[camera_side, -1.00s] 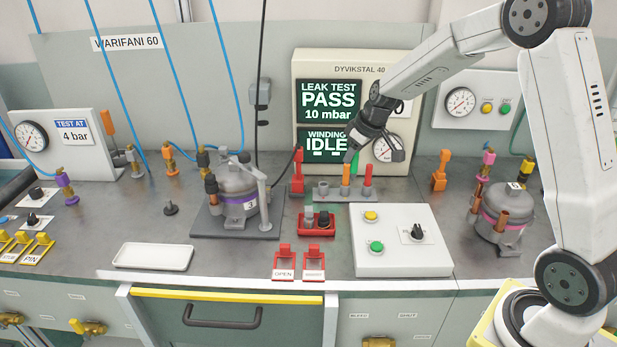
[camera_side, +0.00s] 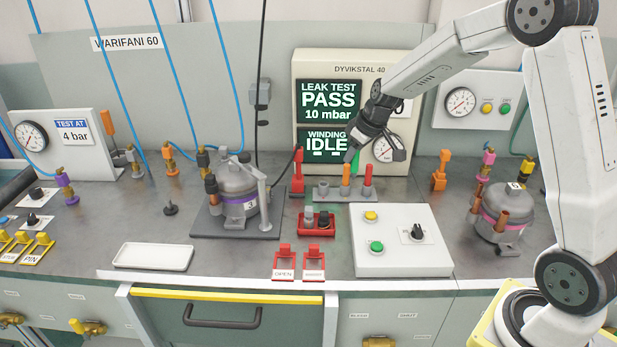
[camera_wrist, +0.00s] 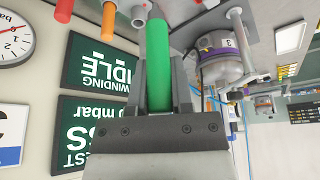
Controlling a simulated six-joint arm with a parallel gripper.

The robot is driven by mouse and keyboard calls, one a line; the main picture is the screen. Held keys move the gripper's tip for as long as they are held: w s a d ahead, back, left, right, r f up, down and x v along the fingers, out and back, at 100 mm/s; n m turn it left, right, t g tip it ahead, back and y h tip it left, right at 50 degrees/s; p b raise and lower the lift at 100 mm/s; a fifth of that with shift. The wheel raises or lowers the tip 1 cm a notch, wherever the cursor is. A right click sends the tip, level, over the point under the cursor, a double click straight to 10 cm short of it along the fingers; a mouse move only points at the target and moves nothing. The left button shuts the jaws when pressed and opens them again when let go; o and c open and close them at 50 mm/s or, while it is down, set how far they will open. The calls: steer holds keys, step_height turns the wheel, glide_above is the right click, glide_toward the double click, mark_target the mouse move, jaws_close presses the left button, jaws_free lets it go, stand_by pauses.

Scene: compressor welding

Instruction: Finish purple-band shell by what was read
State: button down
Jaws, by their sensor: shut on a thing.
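The purple-band shell (camera_side: 237,186), grey and marked 3, stands upright on a dark plate (camera_side: 210,226) left of centre. It also shows upside down in the wrist view (camera_wrist: 219,58). My gripper (camera_side: 353,152) is in front of the tester panel, above the small peg rack (camera_side: 325,192). In the wrist view my gripper (camera_wrist: 160,78) is shut on a green rod (camera_wrist: 158,45). The rod (camera_side: 355,162) is partly hidden in the side view. The tester screen (camera_side: 328,101) reads LEAK TEST PASS, 10 mbar; the lower screen (camera_side: 326,142) reads WINDING IDLE.
Orange (camera_side: 346,174) and red (camera_side: 367,175) pegs stand in the rack. A red tray (camera_side: 317,232) with dark parts and a white button box (camera_side: 398,245) are in front. A pink-band shell (camera_side: 503,210) stands right. An empty white tray (camera_side: 153,257) lies left.

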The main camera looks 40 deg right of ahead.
steer(key=w+a+r+t+y, duration=0.1)
steer(key=w+a+r, duration=0.2)
steer(key=w+a, duration=0.7)
steer(key=w+a+r+t+y, duration=0.1)
steer(key=w+a+r, duration=0.3)
steer(key=w+a, duration=0.6)
steer(key=w, duration=0.2)
steer(key=shift+w+m+t+y, duration=0.3)
steer(key=shift+w+t, duration=0.1)
glide_above(234, 172)
steer(key=shift+f, duration=2.95)
steer(key=shift+f, duration=0.6)
steer(key=shift+r, duration=0.15)
step_height(234, 172, up, 7)
stand_by(0.5)
